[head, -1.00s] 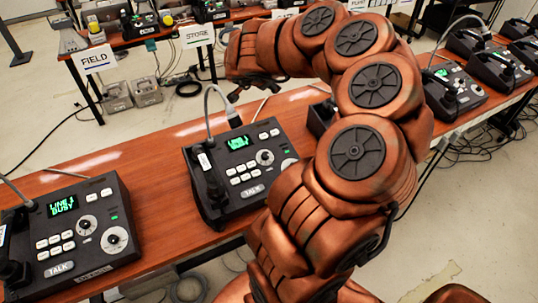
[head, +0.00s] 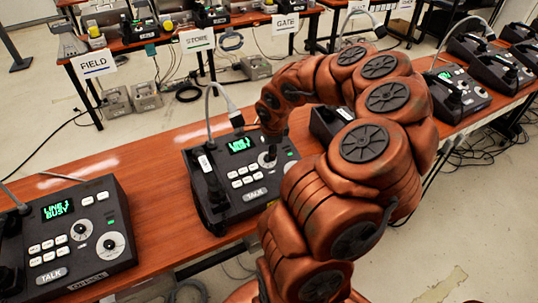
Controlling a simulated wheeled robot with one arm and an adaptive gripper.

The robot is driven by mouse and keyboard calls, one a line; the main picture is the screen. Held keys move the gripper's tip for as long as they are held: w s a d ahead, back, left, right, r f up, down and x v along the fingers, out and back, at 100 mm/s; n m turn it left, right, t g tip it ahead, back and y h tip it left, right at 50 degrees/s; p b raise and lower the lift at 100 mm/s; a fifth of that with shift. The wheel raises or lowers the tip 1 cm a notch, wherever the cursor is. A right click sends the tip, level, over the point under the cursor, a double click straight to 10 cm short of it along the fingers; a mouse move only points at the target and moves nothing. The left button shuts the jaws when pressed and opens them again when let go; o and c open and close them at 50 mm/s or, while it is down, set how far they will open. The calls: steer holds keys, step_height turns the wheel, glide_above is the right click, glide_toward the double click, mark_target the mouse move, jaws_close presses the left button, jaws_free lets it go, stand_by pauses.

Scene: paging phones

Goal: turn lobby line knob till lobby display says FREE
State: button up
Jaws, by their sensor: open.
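A dark paging phone (head: 215,205) stands mid-table, its green display (head: 242,144) seeming to read LINE 1 BUSY. Its round pale knob (head: 265,162) is on the right side of the panel. My gripper (head: 270,150) points down at this knob and partly covers it; its fingertips are small and dark, open, and I cannot tell whether they touch the knob. A second phone (head: 120,263) at the left has a display (head: 57,210) reading LINE 1 BUSY and two round dials. No name LOBBY is legible on either phone.
More phones (head: 455,92) stand at the table's right end. A back table carries FIELD (head: 96,64), STORE and GATE signs. The wooden tabletop (head: 150,165) is bare between the two left phones.

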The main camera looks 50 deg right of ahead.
steer(key=shift+x, duration=2.45)
jaws_close()
